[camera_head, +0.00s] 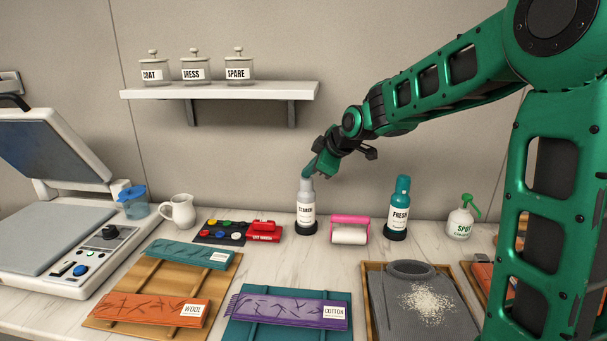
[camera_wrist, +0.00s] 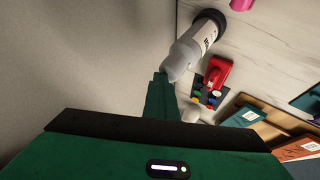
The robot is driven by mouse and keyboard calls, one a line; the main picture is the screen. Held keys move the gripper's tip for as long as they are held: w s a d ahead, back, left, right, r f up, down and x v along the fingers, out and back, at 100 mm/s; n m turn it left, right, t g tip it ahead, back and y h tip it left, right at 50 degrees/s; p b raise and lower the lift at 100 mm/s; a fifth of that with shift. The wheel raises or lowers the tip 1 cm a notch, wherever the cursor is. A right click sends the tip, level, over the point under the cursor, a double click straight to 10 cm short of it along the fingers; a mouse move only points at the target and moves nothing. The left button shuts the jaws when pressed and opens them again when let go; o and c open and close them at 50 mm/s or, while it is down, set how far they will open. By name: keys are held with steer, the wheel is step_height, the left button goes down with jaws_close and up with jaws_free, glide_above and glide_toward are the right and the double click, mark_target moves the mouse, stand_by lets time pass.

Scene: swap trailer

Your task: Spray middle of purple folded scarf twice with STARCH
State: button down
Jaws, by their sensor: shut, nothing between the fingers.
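The purple folded scarf (camera_head: 280,307), tagged COTTON, lies on a teal board (camera_head: 240,329) at the front middle of the counter. The STARCH bottle (camera_head: 306,213), white-grey with a dark base, stands upright at the back of the counter. It also shows in the wrist view (camera_wrist: 199,40). My green gripper (camera_head: 309,171) is shut and empty right at the top of the STARCH bottle. In the wrist view, my gripper's tip (camera_wrist: 160,82) is beside the bottle's grey top; I cannot tell whether they touch.
A pink lint roller (camera_head: 349,230) and red box (camera_head: 264,232) flank the STARCH bottle. The teal-topped FRESH bottle (camera_head: 398,212) and SPOT sprayer (camera_head: 461,219) stand to the right. A grey garment with pale grains (camera_head: 400,310) lies front right. A shelf (camera_head: 220,90) hangs above.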

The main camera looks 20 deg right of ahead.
mark_target(310, 180)
steer(key=shift+s+f, duration=0.3)
steer(key=shift+f, duration=0.1)
steer(key=shift+w+r, duration=0.15)
steer(key=shift+r, duration=3.1)
